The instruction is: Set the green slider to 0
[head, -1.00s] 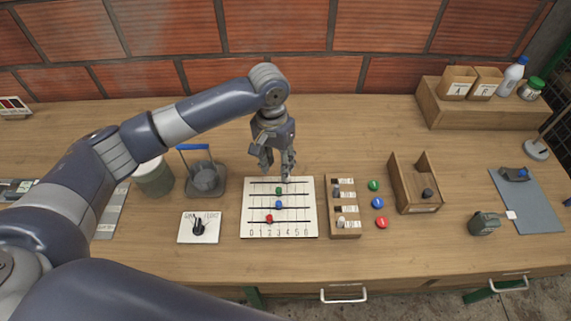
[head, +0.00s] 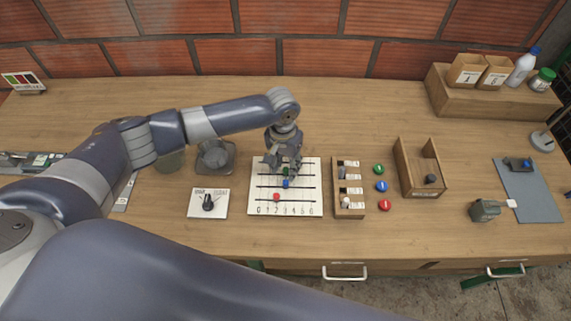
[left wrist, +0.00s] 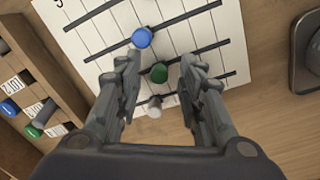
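The white slider board (head: 253,205) lies on the table, with black rails and digits 0 to 6 along its near edge, 0 at the left. The green slider (head: 286,171) sits near mid-scale, partly covered by my left gripper (head: 284,166). In the left wrist view the green slider (left wrist: 159,73) stands between the two parted fingers of my left gripper (left wrist: 157,64), with gaps on both sides. The blue slider (head: 286,183) is on the rail nearer me, and the red slider (head: 276,197) nearer still. A grey-white slider (left wrist: 154,106) shows in the wrist view. My right gripper is out of view.
A dial plate (head: 221,203) lies left of the board. A wooden rack (head: 349,212) stands close on its right, then green (head: 378,168), blue (head: 381,185) and red (head: 385,205) buttons. A grey holder (head: 216,156) stands behind the dial plate.

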